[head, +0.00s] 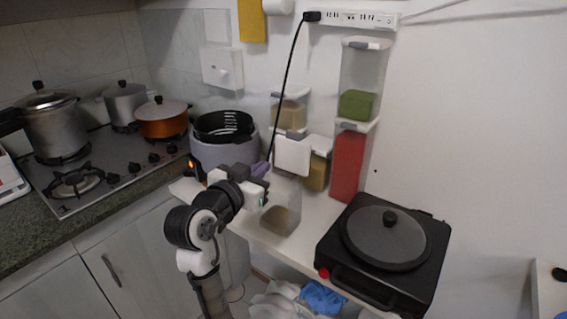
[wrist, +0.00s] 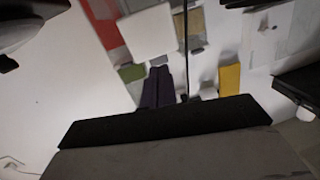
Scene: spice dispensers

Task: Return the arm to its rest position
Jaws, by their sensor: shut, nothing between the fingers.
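My arm rises from the bottom of the head view and bends right over the white shelf (head: 312,232). My gripper (head: 264,166) is at its end, with purple fingers beside a white square panel (head: 292,157). In the wrist view my gripper (wrist: 158,70) has its two purple fingers together, with nothing seen between them. The white panel (wrist: 146,32) lies just beyond the fingertips there; I cannot tell whether they touch. A clear container (head: 279,219) with brown contents stands below the gripper, partly hidden by my arm.
Dispensers with red (head: 348,165), green (head: 356,104) and yellowish (head: 317,172) contents stand at the wall. A black cooker (head: 430,262) is at right, a grey pot (head: 226,155) behind my arm, a stove (head: 110,170) at left. A black cord (head: 287,75) hangs near the gripper.

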